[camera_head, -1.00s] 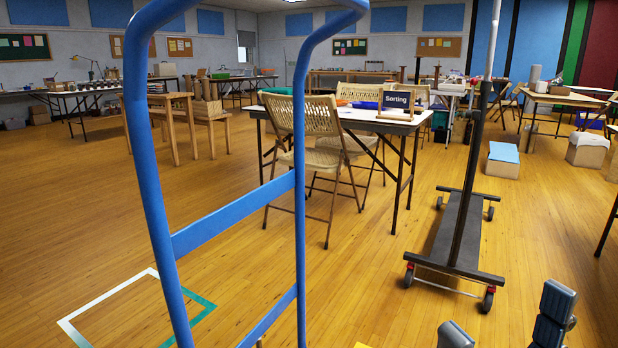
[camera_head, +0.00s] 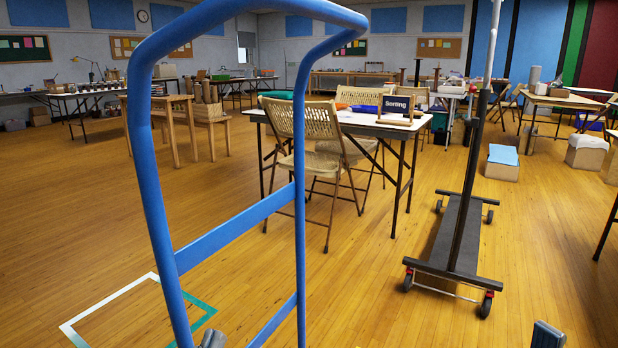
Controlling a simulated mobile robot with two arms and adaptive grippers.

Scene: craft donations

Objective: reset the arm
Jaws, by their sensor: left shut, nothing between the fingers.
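My left gripper (camera_head: 212,340) shows only as a small grey piece at the bottom edge, close to the lower part of the blue tubular handle frame (camera_head: 236,232). It is shut and empty. A dark grey tip (camera_head: 547,335) at the bottom right looks like a bit of my right gripper. Most of it is below the picture, and I cannot tell whether it is open or shut. The rest of both arms is out of view.
A wheeled rack (camera_head: 455,235) stands on the wooden floor to the right. A table with a Sorting sign (camera_head: 396,107) and folding chairs (camera_head: 300,135) stand ahead. A white and green taped outline (camera_head: 110,295) lies at the lower left. Open floor (camera_head: 80,200) lies to the left.

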